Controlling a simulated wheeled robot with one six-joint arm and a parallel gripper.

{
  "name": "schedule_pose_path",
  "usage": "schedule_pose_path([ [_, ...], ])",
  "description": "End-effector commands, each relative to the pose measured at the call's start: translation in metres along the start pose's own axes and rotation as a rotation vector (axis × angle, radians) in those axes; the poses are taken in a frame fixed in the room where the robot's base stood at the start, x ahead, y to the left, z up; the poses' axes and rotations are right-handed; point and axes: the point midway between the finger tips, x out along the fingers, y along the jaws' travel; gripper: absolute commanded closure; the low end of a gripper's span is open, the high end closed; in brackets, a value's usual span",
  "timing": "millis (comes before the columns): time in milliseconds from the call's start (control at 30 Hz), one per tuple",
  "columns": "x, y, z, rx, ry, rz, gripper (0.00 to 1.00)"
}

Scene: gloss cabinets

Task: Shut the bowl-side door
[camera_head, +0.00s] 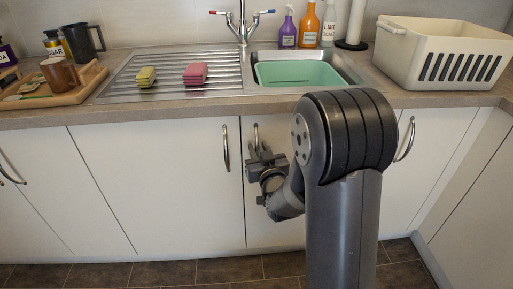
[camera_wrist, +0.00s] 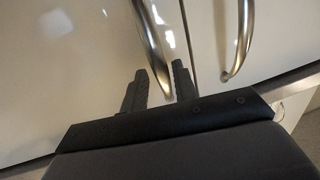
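The cream gloss door under the sink bowl (camera_head: 272,225) has a curved metal handle (camera_head: 256,136) near its left edge. It looks flush or nearly flush with the cabinet front; a small gap cannot be ruled out. My gripper (camera_head: 260,152) is in front of this door at the lower part of the handle. In the wrist view, my gripper (camera_wrist: 158,88) has its dark fingers apart, with the end of a metal handle (camera_wrist: 152,40) between them. Contact with the handle cannot be told. My arm hides much of the door's right side.
The door to the left (camera_head: 160,185) has its own handle (camera_head: 225,148) close by. Another handle (camera_head: 405,140) is at the right. The counter above holds the sink with a green basin (camera_head: 300,73), sponges, bottles and a cream crate (camera_head: 440,50). The tiled floor is clear.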

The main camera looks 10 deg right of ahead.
Motion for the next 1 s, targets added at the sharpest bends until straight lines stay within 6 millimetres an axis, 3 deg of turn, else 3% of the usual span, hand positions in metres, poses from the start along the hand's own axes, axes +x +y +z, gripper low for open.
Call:
schedule_pose_path([
  [300, -0.061, -0.003, 0.000, -0.003, -0.002, -0.006, 0.72],
  [500, -0.086, -0.003, 0.000, -0.004, -0.003, -0.008, 0.72],
  [1000, -0.093, -0.004, 0.000, -0.004, -0.002, -0.010, 0.72],
])
